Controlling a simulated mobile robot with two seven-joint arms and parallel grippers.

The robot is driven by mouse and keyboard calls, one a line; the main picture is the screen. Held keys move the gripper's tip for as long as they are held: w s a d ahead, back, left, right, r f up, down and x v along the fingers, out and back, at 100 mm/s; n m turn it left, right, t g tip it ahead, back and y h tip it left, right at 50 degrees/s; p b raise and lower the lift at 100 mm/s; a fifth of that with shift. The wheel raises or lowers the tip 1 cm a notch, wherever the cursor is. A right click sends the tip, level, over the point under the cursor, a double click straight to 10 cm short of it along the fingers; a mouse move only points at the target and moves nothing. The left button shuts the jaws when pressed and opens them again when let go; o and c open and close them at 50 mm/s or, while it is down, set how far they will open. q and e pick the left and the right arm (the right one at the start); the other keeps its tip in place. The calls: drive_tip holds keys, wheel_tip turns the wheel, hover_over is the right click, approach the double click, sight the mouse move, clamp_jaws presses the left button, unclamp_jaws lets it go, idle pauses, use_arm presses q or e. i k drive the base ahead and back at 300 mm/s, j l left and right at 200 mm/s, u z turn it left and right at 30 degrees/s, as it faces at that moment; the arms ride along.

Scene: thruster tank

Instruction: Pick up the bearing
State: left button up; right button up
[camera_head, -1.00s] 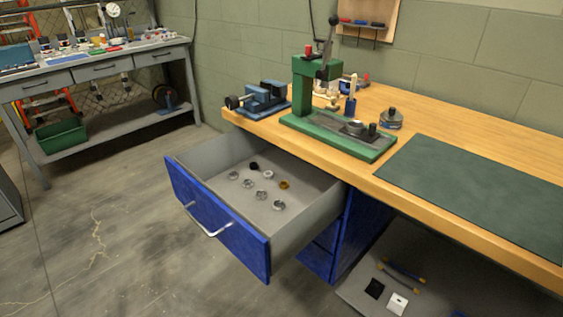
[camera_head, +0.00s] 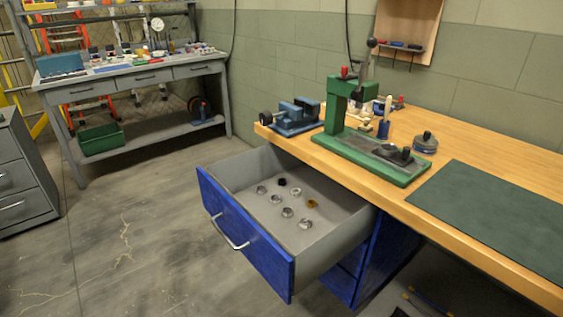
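An open drawer with a blue front (camera_head: 246,238) sticks out from under the wooden workbench (camera_head: 480,158). Several small round parts lie apart on its grey floor. Most are silvery rings, such as the ones at the front (camera_head: 305,223) and middle (camera_head: 287,212); one is black (camera_head: 282,182) and one is brass-coloured (camera_head: 312,203). They look like bearings or bushings, but they are too small to tell which is the bearing. Neither of my grippers shows in the head view.
A green arbor press (camera_head: 350,130), a blue vise (camera_head: 297,115) and a round grey metal part (camera_head: 425,142) stand on the bench beside a dark green mat (camera_head: 500,212). A grey table (camera_head: 140,78) stands at the back left. The floor before the drawer is clear.

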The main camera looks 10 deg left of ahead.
sight(262, 189)
drive_tip(key=i+j+z, duration=0.9)
drive_tip(key=j, duration=0.25)
drive_tip(key=i+j+z, duration=0.25)
drive_tip(key=j, duration=0.15)
drive_tip(key=j+z, duration=0.2)
drive_tip(key=j, duration=0.15)
